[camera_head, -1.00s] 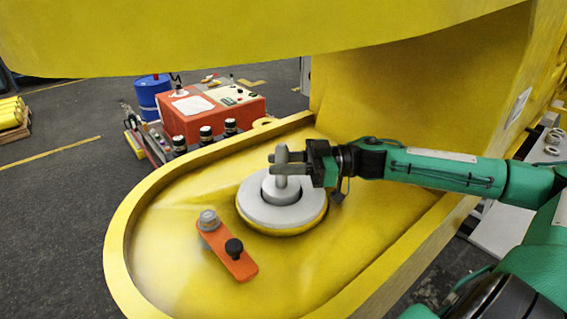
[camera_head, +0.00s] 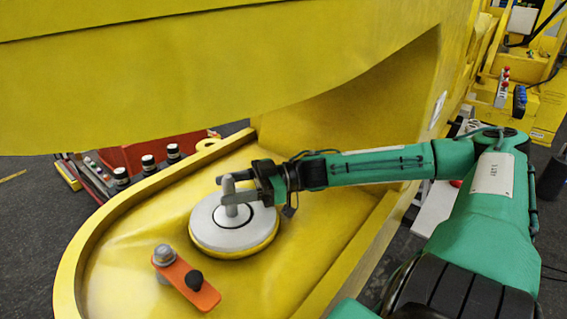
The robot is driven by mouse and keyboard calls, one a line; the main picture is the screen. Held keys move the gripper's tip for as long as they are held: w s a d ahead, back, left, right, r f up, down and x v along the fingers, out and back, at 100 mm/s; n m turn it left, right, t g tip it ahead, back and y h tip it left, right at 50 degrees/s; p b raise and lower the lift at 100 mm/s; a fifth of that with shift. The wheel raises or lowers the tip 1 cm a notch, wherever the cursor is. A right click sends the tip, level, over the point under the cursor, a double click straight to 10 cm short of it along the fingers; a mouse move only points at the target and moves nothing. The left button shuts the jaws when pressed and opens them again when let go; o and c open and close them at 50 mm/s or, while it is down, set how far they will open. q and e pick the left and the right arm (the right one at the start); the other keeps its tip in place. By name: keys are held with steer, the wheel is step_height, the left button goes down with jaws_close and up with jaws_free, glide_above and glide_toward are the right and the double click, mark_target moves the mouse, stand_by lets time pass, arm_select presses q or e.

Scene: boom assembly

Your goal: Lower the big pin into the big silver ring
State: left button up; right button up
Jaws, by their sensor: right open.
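The big silver ring (camera_head: 206,232) lies flat on a round yellow boss in the yellow boom part. The big pin (camera_head: 231,213) stands upright in the ring's hole, its wide grey body about level with the ring's top and its thin stem rising from the middle. My right gripper (camera_head: 232,188) is open, reaching in from the right, with its fingers on either side of the stem. Whether a finger touches the stem cannot be told. My left gripper is not in view.
An orange bracket (camera_head: 199,293) with a grey bolt and a black knob lies on the yellow floor in front of the ring. A raised yellow rim (camera_head: 93,232) runs round this floor. A large yellow beam (camera_head: 200,70) overhangs the back.

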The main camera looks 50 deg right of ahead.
steer(key=shift+s+d+f+m+p, duration=0.15)
steer(key=shift+d+f, duration=0.05)
steer(key=shift+f, duration=0.25)
steer(key=shift+s+d+f+m+p, duration=0.15)
steer(key=shift+f, duration=0.25)
steer(key=p+v, duration=0.1)
steer(key=v, duration=0.1)
steer(key=p+v, duration=0.4)
steer(key=shift+s+r, duration=0.15)
steer(key=shift+r, duration=0.2)
steer(key=v, duration=0.6)
steer(key=shift+d+r, duration=0.2)
steer(key=shift+d, duration=0.05)
steer(key=shift+s, duration=0.1)
